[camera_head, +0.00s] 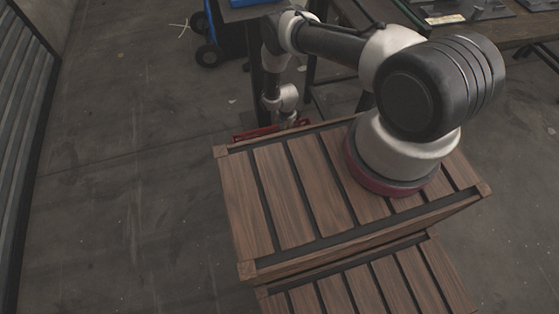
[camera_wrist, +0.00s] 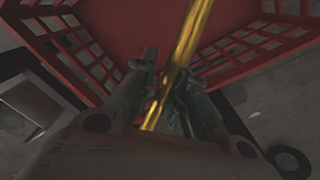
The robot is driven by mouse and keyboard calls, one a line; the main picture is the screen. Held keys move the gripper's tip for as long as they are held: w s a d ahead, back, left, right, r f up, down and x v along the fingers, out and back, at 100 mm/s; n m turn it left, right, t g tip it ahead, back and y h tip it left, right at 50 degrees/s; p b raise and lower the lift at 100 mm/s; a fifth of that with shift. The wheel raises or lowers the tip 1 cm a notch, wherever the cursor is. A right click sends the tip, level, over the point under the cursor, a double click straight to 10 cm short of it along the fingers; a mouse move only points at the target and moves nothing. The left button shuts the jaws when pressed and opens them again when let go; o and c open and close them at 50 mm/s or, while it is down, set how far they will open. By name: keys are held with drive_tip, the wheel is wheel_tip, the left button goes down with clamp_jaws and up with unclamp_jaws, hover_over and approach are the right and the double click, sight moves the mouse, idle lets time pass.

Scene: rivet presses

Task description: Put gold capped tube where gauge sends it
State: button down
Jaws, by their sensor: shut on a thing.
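In the wrist view my gripper (camera_wrist: 163,95) is shut on a gold tube (camera_wrist: 188,42), which slants between the fingers and runs out of the top of the picture. Its cap cannot be made out. A red crate (camera_wrist: 262,48) with slotted walls lies beyond the fingers, and the tube shows in front of its inside. Whether the tube touches the crate I cannot tell. In the head view a strip of the red crate (camera_head: 243,136) shows behind the wooden crate, below my wrist. My gripper is hidden there. No gauge can be made out.
The slatted wooden crate (camera_head: 265,195) fills the middle of the head view, under my arm. A table with dark plates (camera_head: 475,10) stands at the upper right. A blue wheeled object (camera_head: 228,32) is at the back. The floor at left is clear, beside a ribbed shutter (camera_head: 25,90).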

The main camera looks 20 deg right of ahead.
drive_tip(key=c, duration=1.3)
unclamp_jaws()
wheel_tip(320, 180, up, 12)
drive_tip(key=shift+r, duration=0.1)
